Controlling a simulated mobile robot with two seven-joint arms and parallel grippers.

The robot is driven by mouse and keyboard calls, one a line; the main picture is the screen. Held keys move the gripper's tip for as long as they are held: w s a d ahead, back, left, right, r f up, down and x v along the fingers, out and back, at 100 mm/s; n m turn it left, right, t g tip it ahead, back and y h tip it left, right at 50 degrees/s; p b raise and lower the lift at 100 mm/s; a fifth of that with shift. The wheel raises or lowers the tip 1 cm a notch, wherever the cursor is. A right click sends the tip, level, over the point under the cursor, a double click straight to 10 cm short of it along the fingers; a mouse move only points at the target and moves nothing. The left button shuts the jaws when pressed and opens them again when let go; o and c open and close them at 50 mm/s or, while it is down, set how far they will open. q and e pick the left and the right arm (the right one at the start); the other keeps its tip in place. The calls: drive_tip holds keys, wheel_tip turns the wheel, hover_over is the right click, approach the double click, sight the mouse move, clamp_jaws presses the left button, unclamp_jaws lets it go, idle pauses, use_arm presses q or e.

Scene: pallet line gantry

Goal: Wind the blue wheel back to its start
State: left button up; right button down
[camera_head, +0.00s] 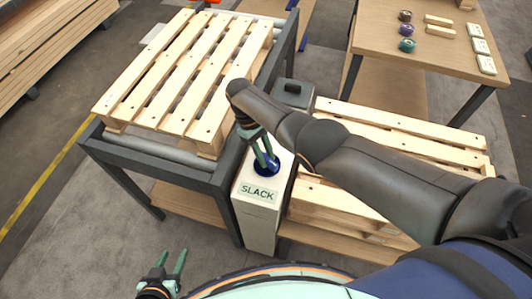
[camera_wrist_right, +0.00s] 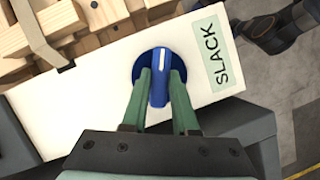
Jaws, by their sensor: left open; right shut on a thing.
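The blue wheel (camera_head: 260,168) sits on top of a white post (camera_head: 262,214) with a label reading SLACK (camera_head: 258,192). My right gripper (camera_head: 267,163) reaches down onto it from above. In the right wrist view the wheel (camera_wrist_right: 151,68) is a round blue dial with a raised grip bar carrying a pale line. The green fingers of my right gripper (camera_wrist_right: 160,88) are shut on that bar, one on each side. My left gripper (camera_head: 172,265) is open and empty at the lower left, well away from the post.
A wooden pallet (camera_head: 190,75) lies on a dark-framed roller conveyor (camera_head: 160,148) left of the post. More pallets (camera_head: 410,130) are stacked to the right, partly behind my right arm. A table (camera_head: 465,58) with spools and small blocks stands at the back right.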

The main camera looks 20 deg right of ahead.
drive_tip(key=n+p, duration=0.1)
drive_tip(key=n, duration=0.1)
drive_tip(key=n+t+h+p, duration=0.1)
drive_tip(key=n, duration=0.2)
drive_tip(key=shift+s+a+h+p, duration=0.1)
drive_tip(key=shift+s+h+p, duration=0.05)
drive_tip(key=shift+h+p, duration=0.15)
idle(0.4)
drive_tip(key=c, duration=0.7)
unclamp_jaws()
drive_tip(key=shift+t, duration=0.3)
drive_tip(key=p+v, duration=0.1)
drive_tip(key=v, duration=1.1)
drive_tip(key=shift+r+p, duration=0.25)
drive_tip(key=shift+p, duration=0.15)
